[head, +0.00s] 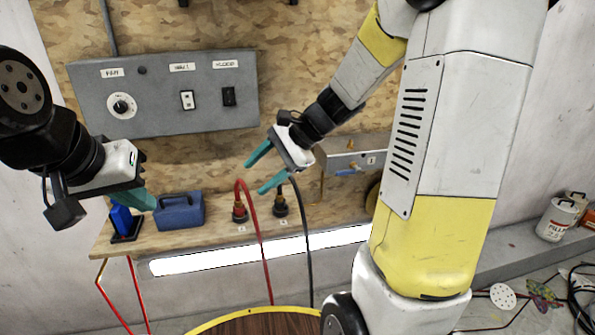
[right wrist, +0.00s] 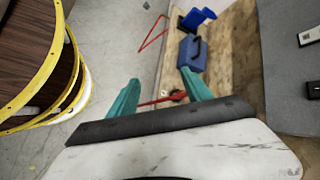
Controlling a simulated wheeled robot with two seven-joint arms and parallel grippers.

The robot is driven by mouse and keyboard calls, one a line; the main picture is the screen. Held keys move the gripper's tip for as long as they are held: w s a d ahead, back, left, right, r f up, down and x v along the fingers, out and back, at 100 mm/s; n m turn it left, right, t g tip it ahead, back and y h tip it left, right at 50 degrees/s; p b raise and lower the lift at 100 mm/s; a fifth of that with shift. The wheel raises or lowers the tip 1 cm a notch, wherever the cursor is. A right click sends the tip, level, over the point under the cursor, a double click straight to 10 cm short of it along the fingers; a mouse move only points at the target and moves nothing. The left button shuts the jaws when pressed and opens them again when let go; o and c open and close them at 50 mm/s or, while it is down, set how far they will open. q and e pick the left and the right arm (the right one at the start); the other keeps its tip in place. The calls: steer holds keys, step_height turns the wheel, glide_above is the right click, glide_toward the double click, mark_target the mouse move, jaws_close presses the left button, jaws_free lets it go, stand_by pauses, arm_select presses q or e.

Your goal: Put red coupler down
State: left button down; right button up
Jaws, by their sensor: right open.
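The red coupler (head: 239,212) stands upright on the wooden shelf, with its red hose (head: 262,250) arching up from it and hanging over the front edge. My right gripper (head: 257,175) is open, above and slightly right of the red coupler, with nothing held between its teal fingers. In the right wrist view, part of the red hose (right wrist: 157,102) shows between the spread fingers, with the coupler partly hidden near the right finger. My left gripper (head: 143,197) hangs at the left near the shelf, its teal fingers seen side-on; its opening is unclear.
A black coupler (head: 280,207) with a black hose stands just right of the red one. A blue box (head: 180,211) and a blue item in a dark stand (head: 122,222) sit on the shelf at left. A grey switch panel (head: 165,92) is on the wall. A yellow-rimmed round wooden top (head: 262,322) is below.

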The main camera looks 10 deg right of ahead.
steer(key=s+d+r+n+t+h, duration=0.1)
steer(key=s+d+r+n+h, duration=0.2)
steer(key=s+n, duration=0.3)
steer(key=s+d+r+n+t+h, duration=0.2)
steer(key=s+n, duration=0.4)
steer(key=s, duration=0.4)
step_height(320, 180, up, 3)
steer(key=d+h, duration=0.1)
steer(key=d, duration=0.1)
steer(key=shift+s+d+f, duration=0.15)
steer(key=shift+s+d, duration=0.05)
steer(key=shift+d, duration=0.2)
